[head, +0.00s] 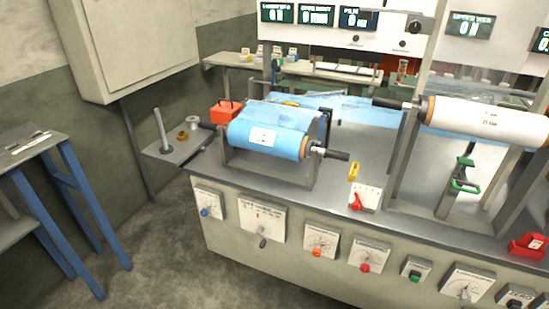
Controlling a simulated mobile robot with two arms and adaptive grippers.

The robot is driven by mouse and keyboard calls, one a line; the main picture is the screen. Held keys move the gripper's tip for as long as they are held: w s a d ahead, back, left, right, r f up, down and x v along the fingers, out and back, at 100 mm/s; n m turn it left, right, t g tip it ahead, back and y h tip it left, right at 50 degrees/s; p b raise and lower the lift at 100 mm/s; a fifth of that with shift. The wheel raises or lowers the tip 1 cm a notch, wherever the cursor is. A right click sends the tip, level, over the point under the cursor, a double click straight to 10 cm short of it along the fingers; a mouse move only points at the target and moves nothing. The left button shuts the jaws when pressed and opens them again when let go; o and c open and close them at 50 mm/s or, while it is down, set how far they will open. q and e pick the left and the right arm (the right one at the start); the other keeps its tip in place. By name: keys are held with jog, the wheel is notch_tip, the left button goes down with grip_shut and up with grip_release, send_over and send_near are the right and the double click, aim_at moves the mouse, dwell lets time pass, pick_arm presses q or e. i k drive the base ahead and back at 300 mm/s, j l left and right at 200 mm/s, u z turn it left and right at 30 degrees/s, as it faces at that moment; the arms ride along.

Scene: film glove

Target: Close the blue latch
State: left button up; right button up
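A small blue part (204,212) sits low on a pale plate at the left end of the machine's front panel. It is the only small blue fitting I can make out, and it is too small to tell whether it is a latch or whether it is open or closed. A roll of blue film (285,145) lies in a grey stand on the machine top, with film running back from it. Neither of my grippers is in view.
The grey machine top (365,140) also carries a white roll (490,118), a red lever (357,201), a yellow handle (353,171) and a green-handled clamp (464,184). A blue-legged table (85,215) stands left. Floor (160,255) between is clear.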

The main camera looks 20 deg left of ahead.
aim_at(323, 126)
jog(key=i+j+z, duration=0.1)
jog(key=j, duration=0.3)
jog(key=i+j, duration=0.15)
jog(key=j, duration=0.25)
jog(key=i+j+z, duration=0.15)
jog(key=j, duration=0.25)
